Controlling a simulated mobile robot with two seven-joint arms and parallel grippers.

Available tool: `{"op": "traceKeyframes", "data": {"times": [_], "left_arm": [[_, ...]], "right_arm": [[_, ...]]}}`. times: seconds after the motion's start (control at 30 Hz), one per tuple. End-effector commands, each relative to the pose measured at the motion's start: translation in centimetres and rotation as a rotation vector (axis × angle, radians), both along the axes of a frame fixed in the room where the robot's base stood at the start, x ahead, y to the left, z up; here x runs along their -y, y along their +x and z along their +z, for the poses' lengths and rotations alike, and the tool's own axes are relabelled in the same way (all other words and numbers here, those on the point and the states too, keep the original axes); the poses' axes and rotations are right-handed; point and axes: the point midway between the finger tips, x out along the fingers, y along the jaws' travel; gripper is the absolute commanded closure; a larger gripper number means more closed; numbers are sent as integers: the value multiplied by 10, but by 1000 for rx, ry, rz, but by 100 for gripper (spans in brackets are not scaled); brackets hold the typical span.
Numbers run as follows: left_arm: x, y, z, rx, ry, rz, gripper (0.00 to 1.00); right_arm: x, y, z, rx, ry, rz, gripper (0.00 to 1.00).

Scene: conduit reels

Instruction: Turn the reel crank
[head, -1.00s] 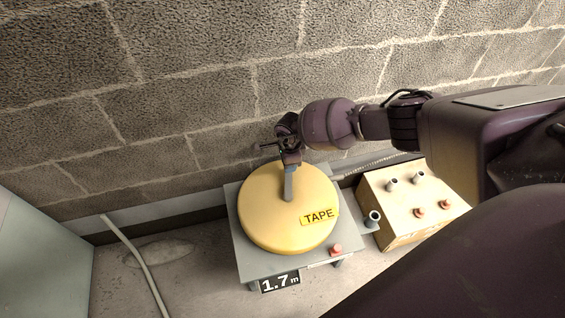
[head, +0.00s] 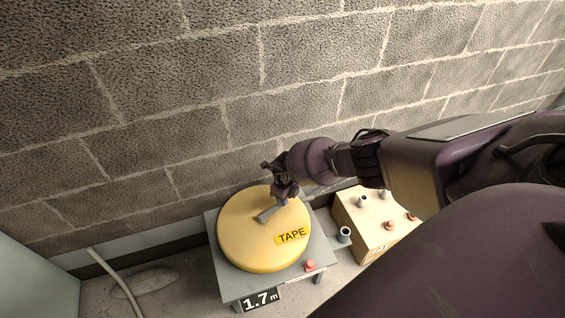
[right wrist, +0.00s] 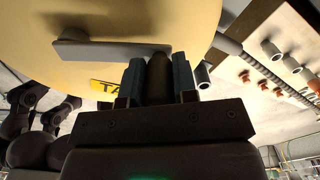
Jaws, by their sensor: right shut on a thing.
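The yellow reel (head: 245,245) with a TAPE label (head: 291,236) lies flat on a grey stand (head: 225,285). Its grey crank arm (head: 268,214) points from the reel's middle toward the upper right in the head view; the crank arm also shows in the right wrist view (right wrist: 105,50). My right gripper (head: 284,194) is over the reel's far right part. In the right wrist view its fingers (right wrist: 158,80) are shut on the dark upright crank handle (right wrist: 159,72), one on each side. A display (head: 261,299) on the stand reads 1.7 m.
A red button (head: 310,266) is on the stand's front right corner. A grey tube end (head: 345,235) sticks out at its right. A tan box (head: 352,215) with grey and orange-brown fittings stands beyond it. A block wall (head: 150,140) rises close behind. A pale cabinet (head: 35,275) is at left.

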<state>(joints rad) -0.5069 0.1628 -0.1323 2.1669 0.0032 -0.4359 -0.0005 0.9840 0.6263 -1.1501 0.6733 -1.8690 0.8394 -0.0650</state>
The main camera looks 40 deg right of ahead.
Motion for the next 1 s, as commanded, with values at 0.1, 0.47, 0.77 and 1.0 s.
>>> {"op": "traceKeyframes", "data": {"times": [0.1,0.47,0.77,1.0], "left_arm": [[1,1,11,17,-3,1,57],[4,2,16,27,-9,4,57],[4,4,19,32,-9,5,57],[3,3,19,31,-7,6,57]], "right_arm": [[1,-8,4,3,-2,-92,100],[-1,-27,1,-2,-3,-186,100],[-3,-32,-1,-5,-1,-182,100],[-3,-33,-2,-7,-2,-181,100]]}}
